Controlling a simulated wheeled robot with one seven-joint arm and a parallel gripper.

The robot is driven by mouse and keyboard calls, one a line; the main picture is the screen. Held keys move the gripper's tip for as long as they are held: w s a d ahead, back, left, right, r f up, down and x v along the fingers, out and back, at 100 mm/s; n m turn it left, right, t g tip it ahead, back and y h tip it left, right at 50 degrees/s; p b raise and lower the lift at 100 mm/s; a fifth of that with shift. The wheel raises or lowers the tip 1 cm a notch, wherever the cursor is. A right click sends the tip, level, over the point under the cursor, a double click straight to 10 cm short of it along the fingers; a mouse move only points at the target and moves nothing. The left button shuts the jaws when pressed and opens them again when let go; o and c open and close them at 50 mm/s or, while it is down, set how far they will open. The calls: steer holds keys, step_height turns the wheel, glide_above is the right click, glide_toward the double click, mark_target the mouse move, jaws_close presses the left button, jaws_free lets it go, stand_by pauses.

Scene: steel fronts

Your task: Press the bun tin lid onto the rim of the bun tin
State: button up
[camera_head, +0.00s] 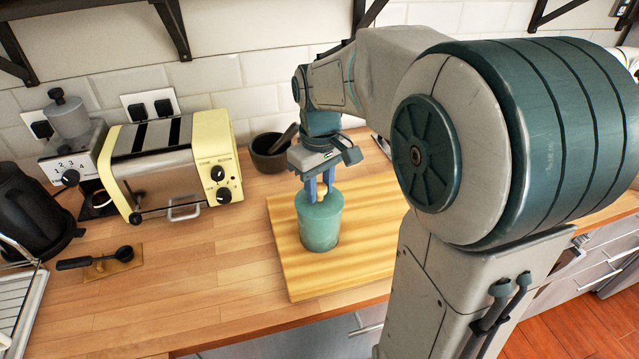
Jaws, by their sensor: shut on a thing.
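The bun tin (319,231) is a green cylinder standing upright on a wooden board. The bun tin lid (330,200), also green, lies at its top. My gripper (319,193) points straight down over the lid, its two blue-grey fingers shut on a small pale yellowish knob at the lid's middle. The lid looks level and lined up with the tin. I cannot tell whether it sits fully on the rim or a thin gap is left, as the seam is too small to see.
The wooden board (300,280) lies on the counter, with bare room around the tin. A dark mortar with pestle (268,155) stands behind. A yellow toaster (180,165), a coffee grinder (75,135), a black kettle (30,215) and a spoon on a rest (110,260) are left.

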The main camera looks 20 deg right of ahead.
mark_target(320, 187)
steer(key=shift+f, duration=0.1)
steer(key=o, duration=1)
step_height(320, 187, up, 14)
steer(key=f, duration=0.1)
steer(key=s+f+m+t, duration=0.1)
steer(key=s+f, duration=0.3)
steer(key=s+f+m+t, duration=0.1)
steer(key=s+f+m, duration=0.1)
steer(key=s+f, duration=0.3)
steer(key=s+f+m+t, duration=0.1)
steer(key=s+f, duration=0.3)
steer(key=s, duration=0.1)
steer(key=shift+s+f+m, duration=0.2)
steer(key=shift+f+m, duration=0.2)
